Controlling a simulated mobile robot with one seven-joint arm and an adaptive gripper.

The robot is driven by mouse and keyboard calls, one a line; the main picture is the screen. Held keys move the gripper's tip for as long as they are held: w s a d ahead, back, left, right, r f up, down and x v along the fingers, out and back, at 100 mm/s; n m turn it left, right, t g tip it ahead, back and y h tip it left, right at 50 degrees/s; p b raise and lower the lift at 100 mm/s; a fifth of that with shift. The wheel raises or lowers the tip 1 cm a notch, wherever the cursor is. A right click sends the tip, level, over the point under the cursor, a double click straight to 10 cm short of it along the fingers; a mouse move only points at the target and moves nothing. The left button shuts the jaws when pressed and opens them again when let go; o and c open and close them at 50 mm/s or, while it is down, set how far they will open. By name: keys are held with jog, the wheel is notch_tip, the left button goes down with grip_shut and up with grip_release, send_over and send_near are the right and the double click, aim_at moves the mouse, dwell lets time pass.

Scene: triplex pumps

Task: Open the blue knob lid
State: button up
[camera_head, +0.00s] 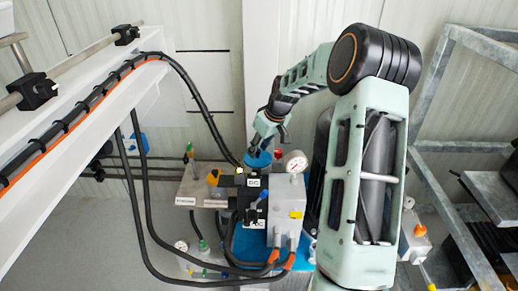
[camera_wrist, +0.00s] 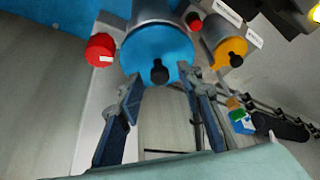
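The blue knob lid (camera_wrist: 165,45) is a large round blue face with a small black knob (camera_wrist: 159,72) near its lower edge, at the top middle of the wrist view. In the head view the lid (camera_head: 258,159) is a small blue disc at the top of the pump unit, partly covered by my gripper. My gripper (camera_wrist: 160,86) is open, its two fingers spread to either side of the black knob at the lid's lower edge. Nothing is between the fingers except possibly the knob, and I cannot tell whether they touch the lid.
A red knob (camera_wrist: 101,49) sits left of the lid and an orange cap (camera_wrist: 230,51) right of it. A pressure gauge (camera_head: 295,161) stands close to the lid. Black hoses (camera_head: 135,205) hang from a white beam (camera_head: 110,93) at left; a metal frame (camera_head: 430,90) stands at right.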

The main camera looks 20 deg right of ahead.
grip_shut()
